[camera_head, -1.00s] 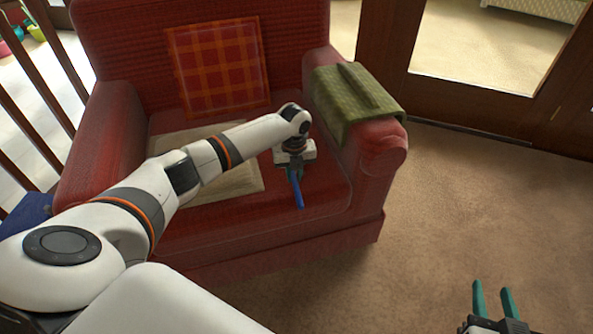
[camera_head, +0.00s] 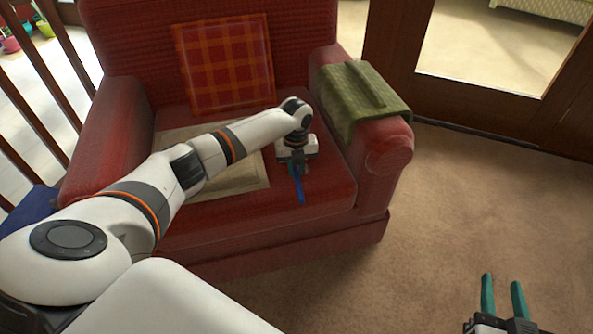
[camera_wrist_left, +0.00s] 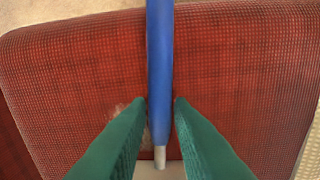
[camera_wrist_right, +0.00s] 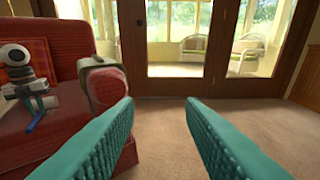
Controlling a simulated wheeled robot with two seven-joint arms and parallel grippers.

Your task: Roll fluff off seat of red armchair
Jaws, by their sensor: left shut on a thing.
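The red armchair (camera_head: 250,220) stands in front of me, and its seat (camera_head: 325,185) is under my left gripper (camera_head: 297,172). That gripper points down and is shut on the blue handle (camera_head: 300,190) of a roller, low over the right part of the seat. In the left wrist view the handle (camera_wrist_left: 160,60) runs between the green fingers, with a pale tip (camera_wrist_left: 160,157) at its lower end. A faint pale patch of fluff (camera_wrist_left: 125,107) shows on the red fabric beside the left finger. The roller's head is hidden. My right gripper (camera_head: 502,284) is open and empty over the carpet.
A beige flat cloth (camera_head: 240,180) lies on the seat's left part, partly behind my arm. A plaid cushion (camera_head: 225,65) leans on the backrest. A green cloth (camera_head: 350,95) drapes the right armrest. The carpet (camera_head: 480,190) at right is clear, up to glazed doors.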

